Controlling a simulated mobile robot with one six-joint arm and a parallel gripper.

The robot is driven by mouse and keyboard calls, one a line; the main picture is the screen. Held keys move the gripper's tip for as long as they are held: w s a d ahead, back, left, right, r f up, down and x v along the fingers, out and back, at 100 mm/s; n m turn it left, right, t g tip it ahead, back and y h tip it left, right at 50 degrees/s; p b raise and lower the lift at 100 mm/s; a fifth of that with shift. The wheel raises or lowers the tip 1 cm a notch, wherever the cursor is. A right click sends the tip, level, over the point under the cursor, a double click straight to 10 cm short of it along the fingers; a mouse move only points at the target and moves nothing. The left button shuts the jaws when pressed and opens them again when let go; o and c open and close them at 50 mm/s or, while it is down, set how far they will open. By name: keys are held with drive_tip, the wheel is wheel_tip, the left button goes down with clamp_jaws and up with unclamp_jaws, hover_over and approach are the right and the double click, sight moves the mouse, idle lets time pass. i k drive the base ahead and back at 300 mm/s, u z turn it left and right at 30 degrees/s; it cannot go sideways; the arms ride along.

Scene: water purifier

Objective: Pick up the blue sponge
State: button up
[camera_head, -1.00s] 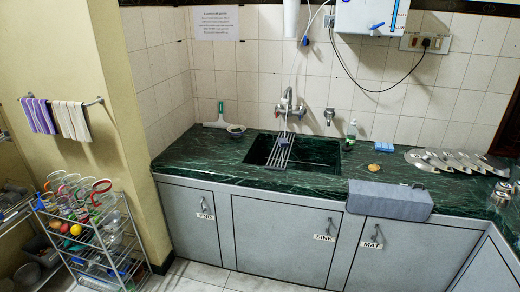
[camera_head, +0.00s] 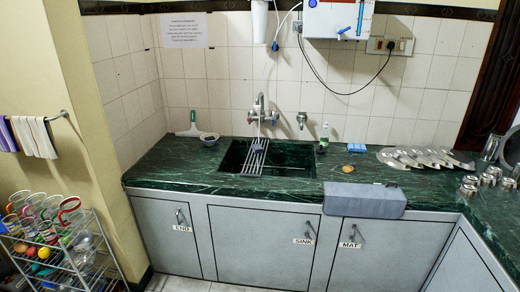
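The blue sponge (camera_head: 356,148) is a small block on the green marble counter (camera_head: 285,186). It lies near the back wall, to the right of the sink and the bottle. A small round tan scrubber (camera_head: 348,168) lies in front of it, apart from it. My gripper is not in view.
A grey mat (camera_head: 365,200) hangs over the counter's front edge. Metal plates (camera_head: 417,160) and cups lie at right. A wire rack (camera_head: 88,262) stands on the floor at left.

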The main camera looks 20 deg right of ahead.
sight(258, 148)
drive_tip(key=u, duration=0.1)
drive_tip(key=i, duration=1)
drive_tip(key=u, duration=0.25)
